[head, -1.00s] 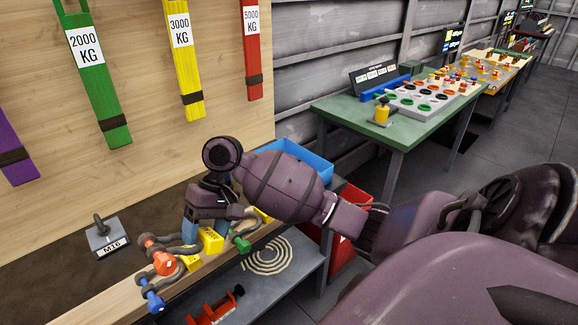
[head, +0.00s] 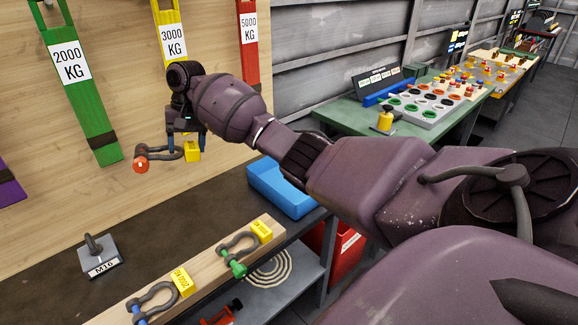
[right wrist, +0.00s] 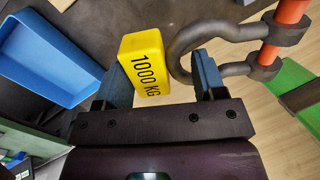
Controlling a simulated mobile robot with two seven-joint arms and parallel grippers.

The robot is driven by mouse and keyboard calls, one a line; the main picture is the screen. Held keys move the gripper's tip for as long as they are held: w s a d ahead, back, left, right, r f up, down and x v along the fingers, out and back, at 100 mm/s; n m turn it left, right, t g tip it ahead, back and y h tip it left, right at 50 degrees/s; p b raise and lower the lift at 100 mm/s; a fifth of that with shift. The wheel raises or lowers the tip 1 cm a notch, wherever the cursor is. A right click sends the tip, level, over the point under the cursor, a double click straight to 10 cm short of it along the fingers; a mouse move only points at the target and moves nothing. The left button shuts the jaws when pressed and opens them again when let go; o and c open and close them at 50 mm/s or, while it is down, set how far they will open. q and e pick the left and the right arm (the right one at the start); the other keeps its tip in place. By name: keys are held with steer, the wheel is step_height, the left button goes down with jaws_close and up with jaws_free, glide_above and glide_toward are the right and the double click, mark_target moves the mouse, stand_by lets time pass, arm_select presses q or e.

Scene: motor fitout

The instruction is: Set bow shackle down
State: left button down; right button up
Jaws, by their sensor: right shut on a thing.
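A grey bow shackle (head: 161,154) with an orange pin and a yellow 1000 KG tag block (head: 192,152) hangs in the air in front of the wooden panel. My right gripper (head: 187,145) is shut on it, at its tag end, high above the bench. In the right wrist view the yellow tag (right wrist: 142,65) sits between the blue fingers, and the grey bow (right wrist: 182,52) curves by the right finger. The orange pin (right wrist: 282,30) is at upper right. My left gripper is not in view.
A wooden beam (head: 215,268) on the bench holds a blue-pin shackle (head: 152,297) and a green-pin shackle (head: 236,246), both with yellow tags. An M16 stand (head: 97,257) is at left. A blue tray (head: 280,190) is at right. Slings hang on the panel behind.

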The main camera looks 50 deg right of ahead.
steer(key=d+n+h, duration=0.4)
steer(key=d, duration=1.2)
steer(key=shift+s+d+f+n, duration=0.2)
steer(key=shift+s+d+n, duration=0.15)
steer(key=shift+s, duration=0.1)
